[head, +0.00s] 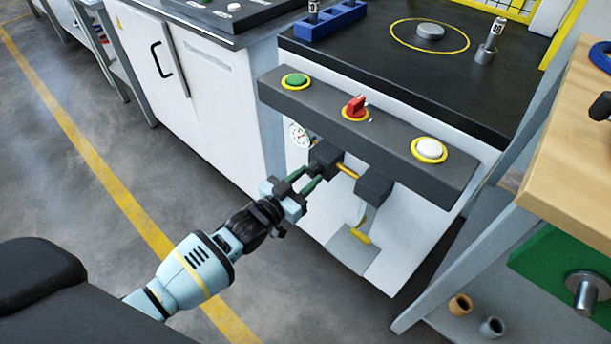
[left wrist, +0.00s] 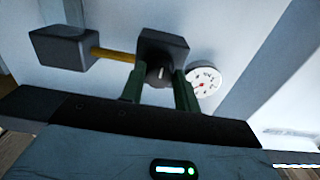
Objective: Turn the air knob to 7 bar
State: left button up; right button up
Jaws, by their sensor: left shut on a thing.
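The air knob (left wrist: 158,75) is a small dark round knob on the front of a black regulator block (head: 325,157), below the dark control panel. My left gripper (head: 309,179) reaches the block from the lower left in the head view. In the left wrist view its two green fingers (left wrist: 160,86) are shut on the knob, one on each side. The white pressure gauge (left wrist: 204,82) sits beside the block; in the head view the gauge (head: 299,135) is partly hidden by the panel. Its needle reading is too small to tell. My right gripper is not in view.
The control panel (head: 365,133) overhangs the knob, with a green button (head: 295,80), a red switch (head: 356,105) and a white button (head: 429,149). A yellow pipe (head: 347,170) joins the regulator to a second black block (head: 374,188). Open floor lies left.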

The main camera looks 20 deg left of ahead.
pick_arm(q)
jog(key=m, duration=0.3)
jog(key=shift+m+p, duration=0.3)
jog(key=shift+p, duration=0.1)
jog(key=m, duration=0.3)
jog(key=shift+a, duration=0.1)
jog(key=shift+m, duration=0.8)
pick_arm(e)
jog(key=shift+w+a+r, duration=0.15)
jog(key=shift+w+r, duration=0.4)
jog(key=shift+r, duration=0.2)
pick_arm(q)
jog(key=shift+m, duration=0.3)
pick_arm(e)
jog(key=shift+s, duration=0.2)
pick_arm(q)
jog(key=o, duration=0.9)
jog(key=shift+o, duration=0.2)
jog(key=shift+p, duration=0.3)
